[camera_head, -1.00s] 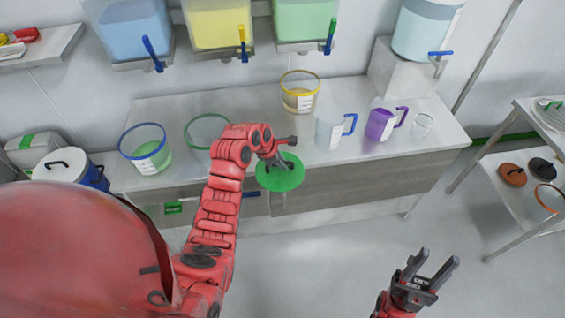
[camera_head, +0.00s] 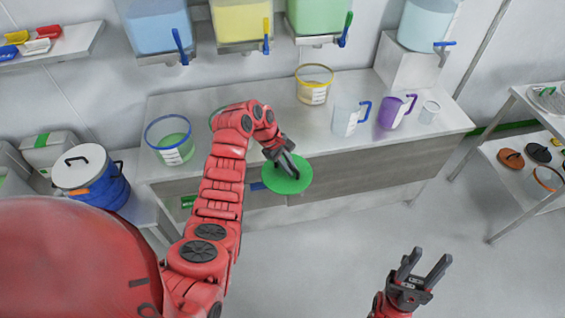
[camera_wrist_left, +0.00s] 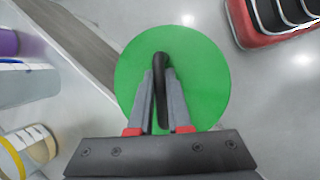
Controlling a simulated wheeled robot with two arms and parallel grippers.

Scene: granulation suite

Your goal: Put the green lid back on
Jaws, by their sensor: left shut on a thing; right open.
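The green lid (camera_head: 291,181) is a flat round disc with a dark handle. My left gripper (camera_head: 284,166) is shut on the handle and holds the lid in the air just in front of the counter's front edge. The left wrist view shows the lid (camera_wrist_left: 205,85) with its dark handle between the fingers of my left gripper (camera_wrist_left: 161,85). A green-rimmed tub (camera_head: 213,118) stands on the counter, mostly hidden behind my left arm. My right gripper (camera_head: 424,271) is open and empty over the floor at the lower right.
On the counter (camera_head: 300,137) stand a blue-rimmed tub (camera_head: 168,141), a yellow-rimmed tub (camera_head: 314,86), a blue-handled jug (camera_head: 346,119), a purple jug (camera_head: 393,112) and a small cup (camera_head: 430,111). A blue drum (camera_head: 98,190) stands at left. A shelf rack (camera_head: 528,176) stands at right.

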